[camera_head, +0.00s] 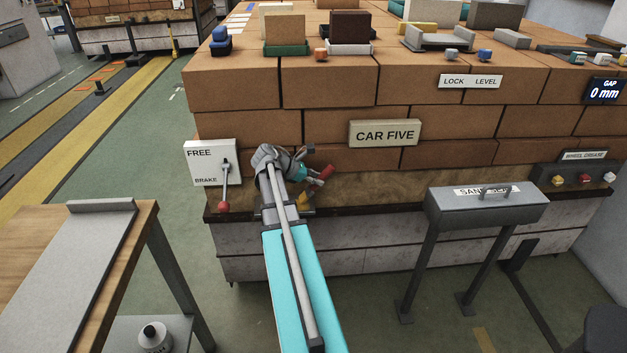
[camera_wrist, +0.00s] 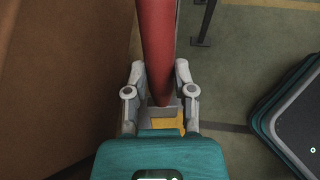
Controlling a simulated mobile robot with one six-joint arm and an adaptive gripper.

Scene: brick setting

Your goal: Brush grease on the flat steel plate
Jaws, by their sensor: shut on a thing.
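My gripper (camera_wrist: 160,72) is shut on a red-handled brush (camera_wrist: 157,40). In the wrist view its handle runs up between the two fingers, with a grey collar and a yellow part (camera_wrist: 170,122) lower down. In the head view the red handle (camera_head: 322,175) shows beside my gripper (camera_head: 311,178), in front of the brick car's lower side. A flat grey metal plate (camera_head: 65,275) lies on the wooden table (camera_head: 135,240) at left, well apart from the brush. It has a raised strip along its far edge. I cannot tell whether grease is on the brush.
The brick-loaded car (camera_head: 235,85) fills the middle. A brake lever (camera_head: 225,185) sticks out left of my gripper. A grey sand box (camera_head: 487,205) on legs stands right. A WHEEL GREASE label (camera_head: 584,156) sits above several knobs. Green floor is open between table and car.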

